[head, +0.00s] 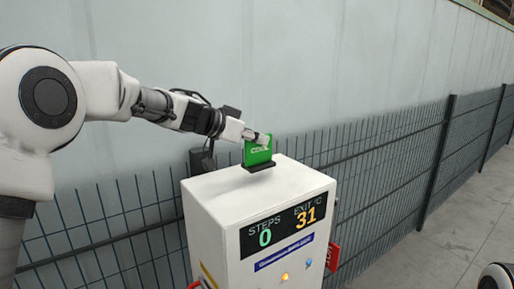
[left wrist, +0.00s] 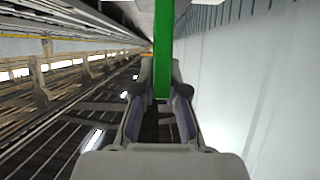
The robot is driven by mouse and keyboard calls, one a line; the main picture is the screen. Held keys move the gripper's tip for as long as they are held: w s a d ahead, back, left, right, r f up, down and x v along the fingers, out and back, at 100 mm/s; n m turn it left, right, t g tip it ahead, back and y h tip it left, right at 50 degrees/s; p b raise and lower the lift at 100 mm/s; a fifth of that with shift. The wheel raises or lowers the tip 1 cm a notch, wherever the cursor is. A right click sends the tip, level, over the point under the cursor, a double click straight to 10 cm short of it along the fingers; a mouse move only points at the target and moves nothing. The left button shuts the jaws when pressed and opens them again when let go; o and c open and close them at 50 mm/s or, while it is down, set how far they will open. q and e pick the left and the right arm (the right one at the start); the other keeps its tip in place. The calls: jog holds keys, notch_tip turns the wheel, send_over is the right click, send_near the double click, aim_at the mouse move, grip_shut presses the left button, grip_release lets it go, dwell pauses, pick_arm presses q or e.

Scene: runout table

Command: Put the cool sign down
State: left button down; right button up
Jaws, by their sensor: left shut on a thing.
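The green cool sign (head: 257,152) stands upright at the top of the white cabinet (head: 222,192), at its dark base or slot (head: 259,167). I cannot tell whether the sign's lower edge rests in it. My left gripper (head: 259,138) is shut on the sign's upper part, coming in from the left. In the left wrist view the sign (left wrist: 163,50) shows edge-on as a green strip between the fingers of my left gripper (left wrist: 161,95). My right gripper is not in view.
The cabinet's front display (head: 283,229) reads STEPS 0 and EXIT 31. Lit buttons (head: 285,277) sit below it, and a red part (head: 333,257) is on its right side. A grey mesh fence (head: 390,165) and a pale wall stand behind. Grey floor (head: 440,255) lies open at right.

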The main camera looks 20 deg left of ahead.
aim_at(260, 163)
pick_arm(q)
jog(key=f, duration=0.3)
jog(key=shift+d+f, duration=0.2)
jog(key=shift+d, duration=0.05)
jog(key=shift+w+d+f, duration=0.15)
jog(key=shift+w+f, duration=0.05)
jog(key=shift+w, duration=0.15)
jog(key=shift+s, duration=0.25)
jog(key=c, duration=1.2)
grip_release()
jog(key=shift+s+a, duration=0.1)
jog(key=shift+a, duration=0.1)
jog(key=shift+d, duration=0.1)
jog(key=shift+w, duration=0.2)
jog(key=shift+s+r, duration=0.15)
jog(key=shift+r, duration=0.05)
jog(key=v, duration=1.2)
